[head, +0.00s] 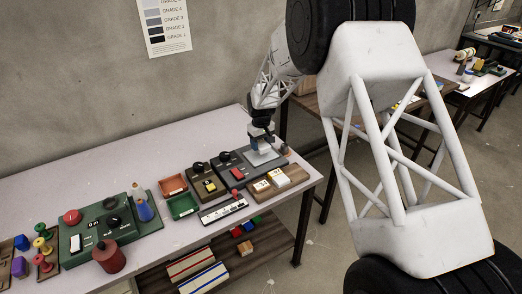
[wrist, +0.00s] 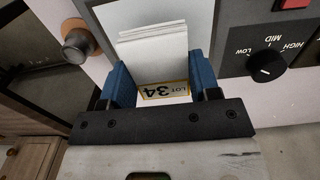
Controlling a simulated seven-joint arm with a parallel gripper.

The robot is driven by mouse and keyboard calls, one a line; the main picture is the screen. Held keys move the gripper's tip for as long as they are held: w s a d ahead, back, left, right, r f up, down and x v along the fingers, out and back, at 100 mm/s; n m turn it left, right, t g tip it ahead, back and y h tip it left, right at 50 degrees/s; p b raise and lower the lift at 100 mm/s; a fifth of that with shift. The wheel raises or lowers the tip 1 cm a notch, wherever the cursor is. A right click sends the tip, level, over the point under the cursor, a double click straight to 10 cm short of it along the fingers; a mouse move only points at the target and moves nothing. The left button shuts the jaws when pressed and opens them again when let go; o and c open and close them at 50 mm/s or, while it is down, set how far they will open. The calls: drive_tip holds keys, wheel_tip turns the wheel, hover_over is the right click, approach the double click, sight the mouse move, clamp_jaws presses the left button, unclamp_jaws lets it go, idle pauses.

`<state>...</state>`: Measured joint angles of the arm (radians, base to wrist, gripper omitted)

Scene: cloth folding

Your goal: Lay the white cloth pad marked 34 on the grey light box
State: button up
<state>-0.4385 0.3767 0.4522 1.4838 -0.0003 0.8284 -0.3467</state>
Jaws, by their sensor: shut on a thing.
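My gripper (wrist: 157,72) is shut on the white cloth pad (wrist: 155,55), whose yellow-edged label reads LOT 34. The pad sits between the blue fingers as a layered stack, label end toward the palm. The grey light box (wrist: 232,62) lies below, with a knob marked LOW, MID and HIGH to the right of the pad. Part of its pale top panel (wrist: 150,11) shows past the pad. In the head view my gripper (head: 262,142) is low over the right part of the light box (head: 226,160). I cannot tell whether the pad touches the panel.
A wooden tray (head: 293,174) with two labelled white pieces stands in front of the box. A smaller dark unit with a yellow item (head: 209,186), red and green bins (head: 183,206) and a white strip (head: 222,210) stand nearby. A round knob (wrist: 77,44) is left of the gripper.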

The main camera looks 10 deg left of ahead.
sight(261, 144)
drive_tip(key=shift+f, duration=1.8)
drive_tip(key=shift+f, duration=0.15)
drive_tip(key=o, duration=0.9)
wheel_tip(261, 144, up, 12)
drive_tip(key=shift+r, duration=0.2)
drive_tip(key=shift+d, duration=0.1)
